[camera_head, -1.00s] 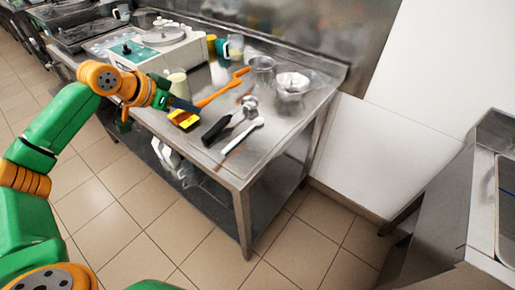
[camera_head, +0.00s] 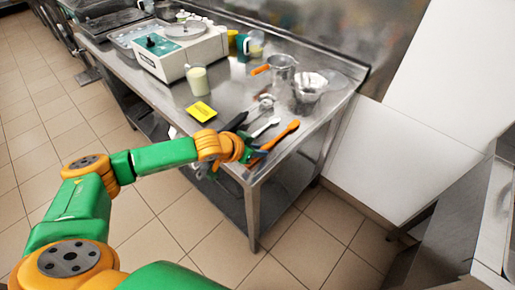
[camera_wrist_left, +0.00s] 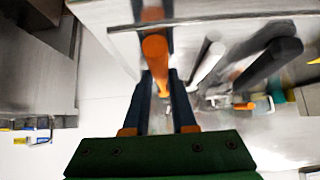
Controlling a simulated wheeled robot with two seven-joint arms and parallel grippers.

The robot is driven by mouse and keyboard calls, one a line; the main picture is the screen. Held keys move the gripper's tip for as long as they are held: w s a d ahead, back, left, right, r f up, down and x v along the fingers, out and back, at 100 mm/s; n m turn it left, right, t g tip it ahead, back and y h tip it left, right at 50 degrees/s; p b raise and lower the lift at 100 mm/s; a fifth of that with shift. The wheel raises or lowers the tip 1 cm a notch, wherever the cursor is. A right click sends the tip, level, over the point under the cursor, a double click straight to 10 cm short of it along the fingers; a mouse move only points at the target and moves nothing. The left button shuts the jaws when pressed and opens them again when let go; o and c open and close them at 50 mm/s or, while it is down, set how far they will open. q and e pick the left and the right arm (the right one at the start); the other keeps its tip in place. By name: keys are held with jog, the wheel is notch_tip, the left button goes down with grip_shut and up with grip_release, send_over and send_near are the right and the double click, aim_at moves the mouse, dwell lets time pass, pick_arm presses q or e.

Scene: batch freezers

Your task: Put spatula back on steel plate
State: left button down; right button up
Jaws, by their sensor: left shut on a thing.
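The orange spatula (camera_head: 280,136) is in my left gripper (camera_head: 258,154), at the front right corner of the steel table (camera_head: 318,127). Its far end points right and back, over the steel surface. In the left wrist view the orange spatula (camera_wrist_left: 155,55) stands between the two dark fingers of my left gripper (camera_wrist_left: 160,85), which are shut on it. I cannot tell whether the spatula touches the steel below. A separate steel plate cannot be told apart from the shiny tabletop. My right gripper is not in view.
A black-handled utensil (camera_head: 235,122) and a white-handled one (camera_head: 265,127) lie just left of the spatula. A white machine (camera_head: 180,48) is at the back left.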

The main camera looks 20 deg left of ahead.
pick_arm(q)
jog(key=c, duration=0.7)
grip_release()
jog(key=v, duration=1.2)
jog(key=shift+d, duration=0.1)
